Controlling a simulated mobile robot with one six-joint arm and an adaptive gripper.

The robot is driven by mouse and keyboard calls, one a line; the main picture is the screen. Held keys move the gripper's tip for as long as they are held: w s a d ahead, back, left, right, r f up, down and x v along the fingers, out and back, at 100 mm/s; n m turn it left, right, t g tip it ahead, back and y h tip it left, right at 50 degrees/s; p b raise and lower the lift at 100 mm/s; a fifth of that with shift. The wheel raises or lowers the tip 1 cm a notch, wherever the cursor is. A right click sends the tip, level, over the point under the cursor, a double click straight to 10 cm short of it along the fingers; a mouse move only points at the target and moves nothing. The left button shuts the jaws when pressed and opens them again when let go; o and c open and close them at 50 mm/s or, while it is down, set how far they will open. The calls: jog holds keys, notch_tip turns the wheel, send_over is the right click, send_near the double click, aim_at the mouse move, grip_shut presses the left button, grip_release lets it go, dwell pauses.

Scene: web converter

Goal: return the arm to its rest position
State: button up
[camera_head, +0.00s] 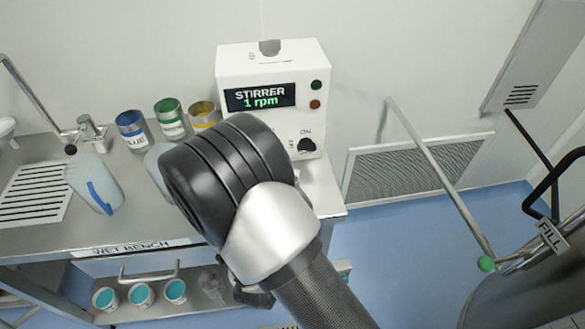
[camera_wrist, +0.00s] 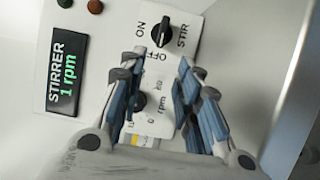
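My arm (camera_head: 285,235) reaches up across the middle of the head view in front of the white stirrer unit (camera_head: 229,64). Its black wrist end hides part of the unit's front, and my gripper's fingers are hidden there. In the wrist view my gripper (camera_wrist: 162,62) is open, its two blue-padded fingers apart with nothing held between them. The fingers are before the stirrer panel, close to its black ON/OFF/STIR knob (camera_wrist: 159,30). The rpm knob (camera_wrist: 139,101) shows partly behind the left finger. Whether a finger touches the panel I cannot tell.
The stirrer display (camera_head: 260,97) reads 1 rpm. Several paint tins, including a blue one (camera_head: 133,130), and a tilted jug (camera_head: 96,185) stand on the wet bench (camera_head: 60,238). A green-tipped lever (camera_head: 440,180) is at right. Blue floor (camera_head: 400,245) lies clear between.

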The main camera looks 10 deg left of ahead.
jog(key=shift+s+a, duration=0.1)
jog(key=shift+s, duration=0.9)
jog(key=w+d+r+m+g+y, duration=0.1)
jog(key=w+r+m+g+y, duration=0.1)
jog(key=w+r+m+g, duration=0.25)
jog(key=s+d+r+m+g+y, duration=0.3)
jog(key=d+r+m+g, duration=0.1)
jog(key=r+m, duration=0.2)
jog(key=s+d+r+m+g+h, duration=0.1)
jog(key=s+d+r+m+g, duration=0.1)
jog(key=s+d, duration=0.6)
jog(key=s+d+r+m+g+h, duration=0.2)
jog(key=s+d, duration=0.6)
jog(key=s, duration=0.6)
jog(key=shift+s+r+m+g, duration=0.2)
jog(key=shift+m+g, duration=0.25)
jog(key=shift+m, duration=0.7)
